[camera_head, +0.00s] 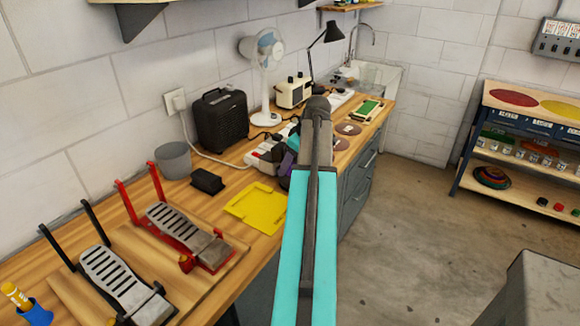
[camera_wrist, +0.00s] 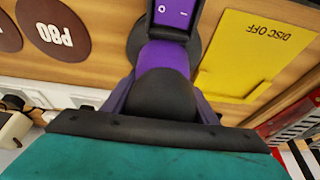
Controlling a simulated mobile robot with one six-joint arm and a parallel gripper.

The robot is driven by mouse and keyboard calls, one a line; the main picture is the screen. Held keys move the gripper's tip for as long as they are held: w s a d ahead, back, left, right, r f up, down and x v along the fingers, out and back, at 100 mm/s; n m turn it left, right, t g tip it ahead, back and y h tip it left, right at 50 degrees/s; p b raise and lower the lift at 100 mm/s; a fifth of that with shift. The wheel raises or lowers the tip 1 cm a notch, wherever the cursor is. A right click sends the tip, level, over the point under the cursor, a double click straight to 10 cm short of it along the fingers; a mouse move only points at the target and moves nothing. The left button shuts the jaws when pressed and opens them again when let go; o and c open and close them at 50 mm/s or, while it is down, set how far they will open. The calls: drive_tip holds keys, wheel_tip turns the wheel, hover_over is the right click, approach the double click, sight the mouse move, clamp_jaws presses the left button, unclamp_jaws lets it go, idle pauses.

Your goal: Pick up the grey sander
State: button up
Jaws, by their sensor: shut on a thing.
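A sander with a purple body (camera_wrist: 165,60), a black rounded end and a dark switch plate fills the middle of the wrist view. I see purple and black on it rather than plain grey. My gripper (camera_wrist: 163,103) is shut on its black end, and the fingers are hard to tell from the sander's dark sides. In the head view only a little of the purple sander (camera_head: 287,162) shows beside my arm, which hides the rest and the gripper. I cannot tell whether the sander touches the bench.
A yellow "DISC OFF" panel (camera_head: 257,207) lies on the wooden bench next to the sander. A white and red device (camera_head: 262,154) stands close behind it. Brown discs (camera_head: 348,129) lie beyond. Pedals (camera_head: 190,236), a grey cup (camera_head: 174,160) and a black speaker (camera_head: 221,121) also stand there.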

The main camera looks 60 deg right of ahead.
drive_tip(key=shift+r+b, duration=0.45)
drive_tip(key=shift+r, duration=1.05)
drive_tip(key=shift+s+r, duration=0.1)
drive_tip(key=shift+s, duration=0.2)
drive_tip(key=s+a+r+b, duration=0.1)
drive_tip(key=s+a+b, duration=0.2)
drive_tip(key=s, duration=1.2)
drive_tip(key=shift+a+r, duration=0.3)
drive_tip(key=shift+a, duration=0.25)
